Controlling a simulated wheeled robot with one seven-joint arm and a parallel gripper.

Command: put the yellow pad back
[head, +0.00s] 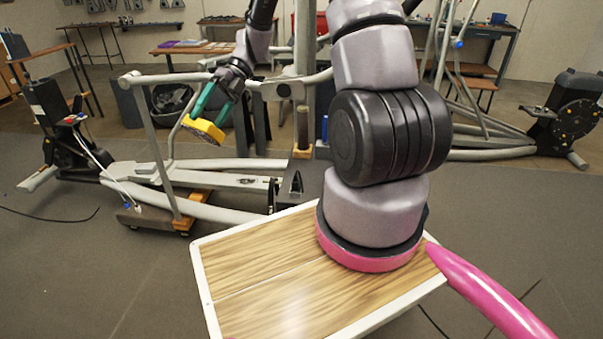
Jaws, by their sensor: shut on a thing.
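The yellow pad (204,130) is a small yellow block with a darker face, held in the air left of centre in the head view. My gripper (212,109) has green fingers and is shut on the pad. It hangs in front of the elliptical machine's grey frame (150,128). I cannot tell how far the pad is from the frame.
The elliptical's long rails (215,182) and a small wheeled wooden dolly (192,210) lie below the gripper. A wood-topped board (235,262) with a white rim is close in front. A second machine (566,118) stands at right. Workbenches line the back. Grey floor at left is mostly clear.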

